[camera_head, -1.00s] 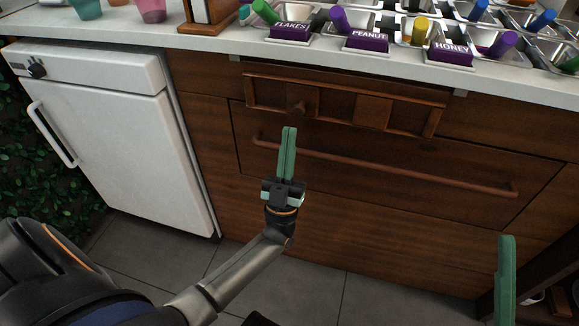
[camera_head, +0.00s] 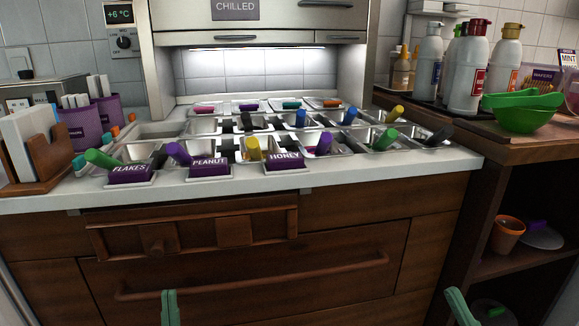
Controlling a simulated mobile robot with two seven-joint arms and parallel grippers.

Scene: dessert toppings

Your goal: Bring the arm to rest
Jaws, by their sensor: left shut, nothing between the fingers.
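My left gripper (camera_head: 169,308) shows at the bottom edge, left of the middle. Its green fingers are shut together, point up and hold nothing. They are in front of the wooden drawer (camera_head: 300,268), with their tips over its long handle (camera_head: 250,280) in the picture. The rest of my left arm is below the frame. One green part of my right gripper (camera_head: 461,308) shows at the bottom edge, right of the middle. Whether it is open or shut is not clear.
Above the drawer front is a white counter (camera_head: 390,181) with metal topping trays (camera_head: 312,143) and labelled holders. Bottles (camera_head: 468,68) and green bowls (camera_head: 522,112) stand at the right. An open shelf (camera_head: 515,263) holds a terracotta pot (camera_head: 507,235).

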